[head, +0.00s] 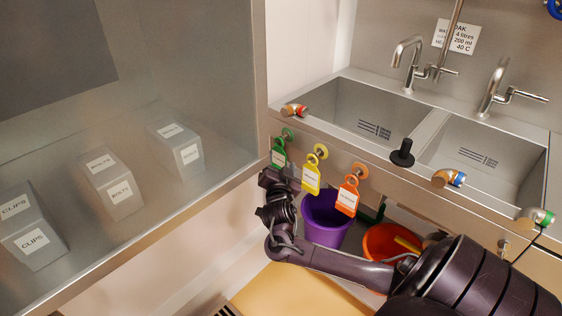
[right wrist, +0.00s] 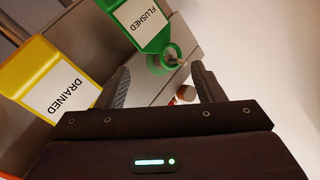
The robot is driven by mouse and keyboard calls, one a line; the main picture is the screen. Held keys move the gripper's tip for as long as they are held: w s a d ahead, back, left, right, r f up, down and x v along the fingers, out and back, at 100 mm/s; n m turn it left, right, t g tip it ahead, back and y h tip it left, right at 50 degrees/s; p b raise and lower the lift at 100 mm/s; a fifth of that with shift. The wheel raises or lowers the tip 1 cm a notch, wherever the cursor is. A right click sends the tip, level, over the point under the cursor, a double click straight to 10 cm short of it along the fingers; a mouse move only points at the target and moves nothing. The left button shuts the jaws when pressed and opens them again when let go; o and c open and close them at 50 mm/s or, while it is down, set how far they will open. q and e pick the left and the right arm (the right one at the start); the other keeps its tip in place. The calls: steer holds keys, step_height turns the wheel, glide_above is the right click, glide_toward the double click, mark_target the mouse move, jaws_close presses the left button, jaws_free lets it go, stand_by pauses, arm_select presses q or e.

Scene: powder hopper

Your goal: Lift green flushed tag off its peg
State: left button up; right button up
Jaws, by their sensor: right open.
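The green tag (head: 279,152) hangs from its green peg (head: 288,134) on the front of the sink counter, leftmost of three tags. In the right wrist view the tag (right wrist: 142,20) reads "FLUSHED", and its ring is around the peg. My right gripper (head: 272,177) is just below the green tag in the head view. In the right wrist view the gripper (right wrist: 164,82) is open, with the tag's ring beyond the gap between its fingers and nothing held. My left gripper is not in view.
A yellow tag (head: 311,177) reading "DRAINED" in the wrist view and an orange tag (head: 347,197) hang close to the right. A purple bucket (head: 325,222) and an orange bucket (head: 378,245) stand below. A steel cabinet with labelled boxes (head: 111,184) is at the left.

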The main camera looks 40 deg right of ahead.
mark_target(281, 149)
steer(key=shift+x, duration=3.15)
steer(key=shift+f, duration=0.1)
jaws_close()
